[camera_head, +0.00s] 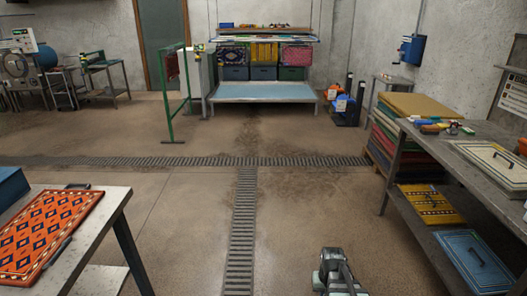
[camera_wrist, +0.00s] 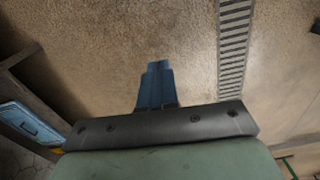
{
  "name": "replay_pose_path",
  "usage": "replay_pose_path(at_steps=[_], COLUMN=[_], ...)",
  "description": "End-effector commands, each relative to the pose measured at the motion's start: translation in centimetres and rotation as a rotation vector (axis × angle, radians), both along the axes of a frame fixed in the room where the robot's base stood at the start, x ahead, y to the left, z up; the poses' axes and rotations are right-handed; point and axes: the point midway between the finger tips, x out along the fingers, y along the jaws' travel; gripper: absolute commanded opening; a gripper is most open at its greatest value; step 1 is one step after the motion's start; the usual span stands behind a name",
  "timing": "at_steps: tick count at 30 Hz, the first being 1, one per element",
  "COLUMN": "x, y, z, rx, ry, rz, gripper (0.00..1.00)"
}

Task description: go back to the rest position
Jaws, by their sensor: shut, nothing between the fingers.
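My gripper shows in the wrist view (camera_wrist: 157,72) as two blue-grey fingers pressed together, with nothing between them. Behind the fingers is the dark bar of the gripper body. Bare brown floor (camera_wrist: 110,45) lies beyond the fingertips. In the head view part of my arm (camera_head: 337,272) stands at the bottom, right of centre, over open floor; the fingers cannot be made out there.
A workbench (camera_head: 470,165) with shelves holding flat items stands on the right. A table (camera_head: 105,215) with an orange patterned rug (camera_head: 42,232) stands at the left front. A floor drain (camera_head: 243,220) runs down the middle. The central floor is clear.

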Motion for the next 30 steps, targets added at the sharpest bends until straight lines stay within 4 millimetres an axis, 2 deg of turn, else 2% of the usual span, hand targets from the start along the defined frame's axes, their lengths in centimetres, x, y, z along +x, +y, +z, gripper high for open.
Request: replay_pose_path(at_steps=[1,7,14,20,30], x=[-0.8,-2.7,-5.1,-8.3,-16.6], y=[1.1,4.4,4.3,4.2,4.2], z=[-0.2,-0.9,-4.1,-7.4,-14.0], rx=[0.000,0.000,0.003,0.006,0.014], ry=[0.001,0.000,0.066,0.140,0.311], rz=[0.022,0.094,0.090,0.089,0.086], gripper=[0.00,0.00,0.00,0.00,0.00])
